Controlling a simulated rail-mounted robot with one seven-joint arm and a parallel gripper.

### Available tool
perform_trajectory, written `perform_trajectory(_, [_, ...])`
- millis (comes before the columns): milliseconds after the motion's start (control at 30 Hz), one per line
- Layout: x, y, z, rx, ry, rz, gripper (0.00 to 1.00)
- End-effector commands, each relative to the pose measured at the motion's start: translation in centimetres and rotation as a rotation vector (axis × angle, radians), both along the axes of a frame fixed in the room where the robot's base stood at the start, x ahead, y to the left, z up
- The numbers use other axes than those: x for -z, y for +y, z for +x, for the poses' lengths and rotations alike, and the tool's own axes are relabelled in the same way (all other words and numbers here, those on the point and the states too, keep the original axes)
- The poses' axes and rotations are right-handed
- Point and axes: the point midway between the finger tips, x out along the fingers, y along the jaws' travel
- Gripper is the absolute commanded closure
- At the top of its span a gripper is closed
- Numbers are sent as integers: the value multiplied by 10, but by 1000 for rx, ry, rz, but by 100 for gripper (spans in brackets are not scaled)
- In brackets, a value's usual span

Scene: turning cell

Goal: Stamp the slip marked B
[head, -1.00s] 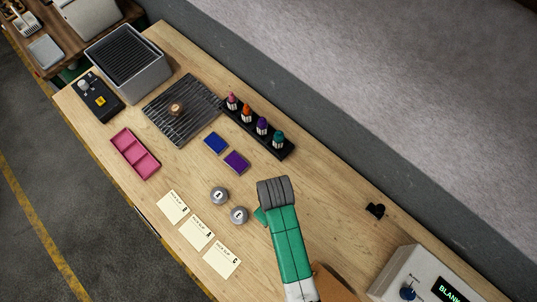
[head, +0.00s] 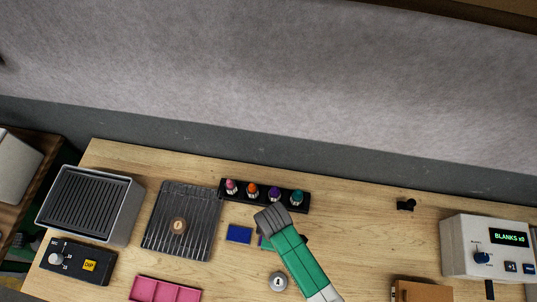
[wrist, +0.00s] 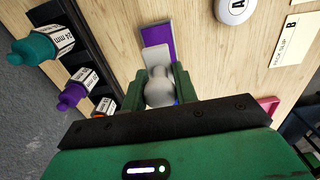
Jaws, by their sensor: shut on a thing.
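My gripper (wrist: 162,90) is shut on a pale grey rounded stamp (wrist: 158,88), whose marking I cannot read. It is over or close to the purple ink pad (wrist: 160,38); whether stamp and pad touch is unclear. A light grey plate-like piece (wrist: 155,58) shows just beyond the stamp; I cannot tell what it belongs to. In the head view my gripper (head: 266,238) hides most of the purple pad. The slip marked B (wrist: 295,40) lies at upper right in the wrist view. A round grey stamp marked A (wrist: 237,8) stands on the bench, also seen in the head view (head: 278,281).
A blue ink pad (head: 239,233) lies left of my gripper. A black rack (head: 214,194) with several coloured bottles stands close behind. A ribbed metal tray (head: 160,225) and a pink tray (head: 165,290) are further left.

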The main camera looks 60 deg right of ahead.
Motion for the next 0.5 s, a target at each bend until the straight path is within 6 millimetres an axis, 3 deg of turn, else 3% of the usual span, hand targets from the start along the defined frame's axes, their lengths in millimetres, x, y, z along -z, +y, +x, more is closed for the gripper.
perform_trajectory(500, [58, 0, 0, 0, -1, -1, 86])
